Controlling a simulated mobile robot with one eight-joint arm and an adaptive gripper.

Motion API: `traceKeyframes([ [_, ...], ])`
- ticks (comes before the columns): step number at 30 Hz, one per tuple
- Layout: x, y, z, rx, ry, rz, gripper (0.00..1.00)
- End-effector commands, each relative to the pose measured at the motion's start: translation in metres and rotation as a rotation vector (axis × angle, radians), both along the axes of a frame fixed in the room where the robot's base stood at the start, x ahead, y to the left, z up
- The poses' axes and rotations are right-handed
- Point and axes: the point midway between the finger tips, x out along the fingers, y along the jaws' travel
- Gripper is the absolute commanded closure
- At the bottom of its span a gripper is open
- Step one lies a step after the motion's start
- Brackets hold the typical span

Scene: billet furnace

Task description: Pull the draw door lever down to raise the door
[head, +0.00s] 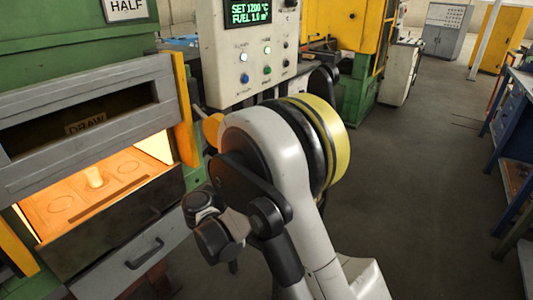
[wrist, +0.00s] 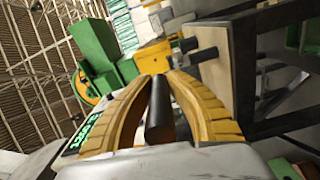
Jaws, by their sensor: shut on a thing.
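In the wrist view, a black lever grip (wrist: 159,122) lies between the two yellow fingers of my gripper (wrist: 160,78), which is closed on it. In the head view my own arm hides the lever and most of the gripper; only an orange-yellow patch (head: 212,130), apparently a finger, shows at the arm's left edge. The draw door area, with a "DRAW" plate (head: 86,126) in a dark slot of the grey frame (head: 85,85), is at the left.
A white control panel (head: 245,60) with a green display and buttons stands just behind my arm. A dark ledge and a drawer with a handle (head: 145,253) are below the opening. Open floor (head: 410,170) lies right of my arm, and a blue bench (head: 510,125) is at the far right.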

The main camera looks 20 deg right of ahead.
Motion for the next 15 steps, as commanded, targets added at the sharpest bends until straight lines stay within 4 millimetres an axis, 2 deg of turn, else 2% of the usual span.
traceKeyframes([
  [1, 0.002, 0.0, -0.008, 0.015, -0.017, -0.007, 1.0],
  [6, 0.011, 0.005, -0.021, 0.048, -0.063, -0.007, 1.0],
  [15, 0.015, 0.008, -0.029, 0.071, -0.088, -0.007, 1.0],
])
